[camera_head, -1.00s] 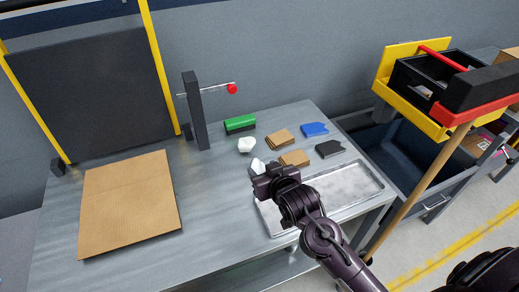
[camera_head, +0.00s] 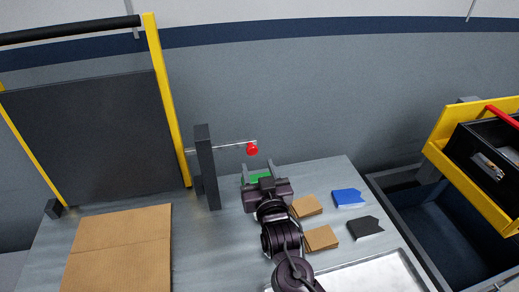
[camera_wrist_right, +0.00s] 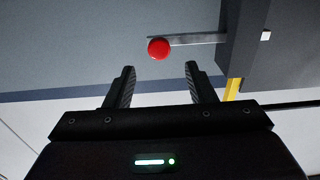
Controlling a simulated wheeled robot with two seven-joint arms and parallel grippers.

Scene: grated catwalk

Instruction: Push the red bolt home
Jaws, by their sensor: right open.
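The red bolt's round knob (camera_head: 252,149) sits at the right end of a thin metal rod (camera_head: 232,144). The rod runs through a dark upright post (camera_head: 207,168) on the table, and a short end shows left of the post. My right gripper (camera_head: 258,166) is open and empty, just below and near the knob in the head view. In the right wrist view the red knob (camera_wrist_right: 159,48) lies beyond the open fingertips (camera_wrist_right: 160,68), nearer the left finger, with the rod running right to the post. No contact shows. My left gripper is out of view.
A green block (camera_head: 260,177) is partly hidden behind my right gripper. Brown pieces (camera_head: 321,238), a blue piece (camera_head: 348,197) and a dark piece (camera_head: 365,227) lie to the right. A cardboard sheet (camera_head: 118,250) lies left, by a dark panel (camera_head: 90,140) in a yellow frame. A metal tray (camera_head: 370,275) is at front.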

